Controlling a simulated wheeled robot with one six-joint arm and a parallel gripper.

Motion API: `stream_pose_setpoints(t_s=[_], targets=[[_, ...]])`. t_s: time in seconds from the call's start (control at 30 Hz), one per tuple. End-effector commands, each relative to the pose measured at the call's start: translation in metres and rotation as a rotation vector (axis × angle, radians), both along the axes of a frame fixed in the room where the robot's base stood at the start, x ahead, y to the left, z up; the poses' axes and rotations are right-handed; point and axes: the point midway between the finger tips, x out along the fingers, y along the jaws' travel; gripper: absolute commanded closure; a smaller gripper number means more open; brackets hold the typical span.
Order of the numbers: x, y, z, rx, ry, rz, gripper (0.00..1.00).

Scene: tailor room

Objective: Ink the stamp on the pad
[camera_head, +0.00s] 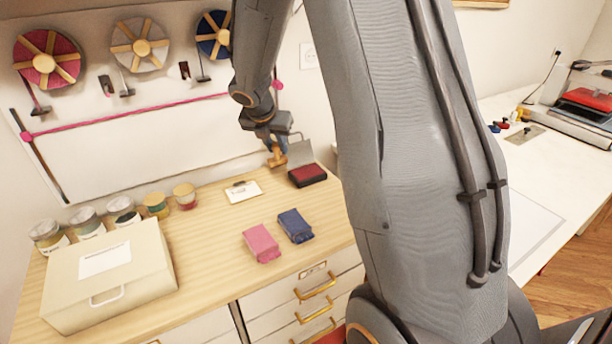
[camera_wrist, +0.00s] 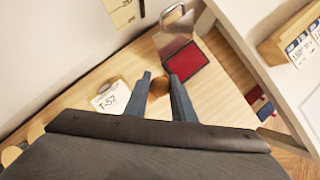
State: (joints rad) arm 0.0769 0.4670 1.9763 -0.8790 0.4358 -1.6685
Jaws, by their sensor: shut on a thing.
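The stamp (camera_head: 278,159) is a small wooden piece, held above the wooden counter. Its rounded wooden top (camera_wrist: 159,85) shows between the fingers in the wrist view. My gripper (camera_head: 273,145) is shut on it; its two blue-grey fingers (camera_wrist: 159,88) lie on either side of the wood. The underside of the stamp is hidden in the wrist view. The ink pad (camera_head: 307,175) is dark red in a black case, with its grey lid (camera_head: 300,152) raised. In the wrist view the red pad (camera_wrist: 188,63) lies just beyond the fingertips, to the right, apart from the stamp.
A white card (camera_head: 241,195) lies left of the pad; the wrist view shows "T-57" on this card (camera_wrist: 110,100). Pink (camera_head: 261,243) and blue (camera_head: 295,225) folded bundles lie nearer the front. A cream box (camera_head: 110,275) and several jars stand left. Bare counter lies between.

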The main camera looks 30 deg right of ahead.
Motion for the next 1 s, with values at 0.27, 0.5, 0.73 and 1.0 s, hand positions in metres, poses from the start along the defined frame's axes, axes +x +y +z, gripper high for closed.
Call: stream_pose_setpoints(t_s=[0.27,0.5,0.73,1.0], targets=[[0.000,-0.017,0.001,0.000,0.002,-0.005,0.99],[-0.001,-0.082,0.001,0.001,0.001,-0.006,0.99],[-0.002,-0.110,-0.003,0.002,0.000,0.000,0.99],[-0.002,-0.110,-0.015,0.001,-0.001,0.000,0.99]])
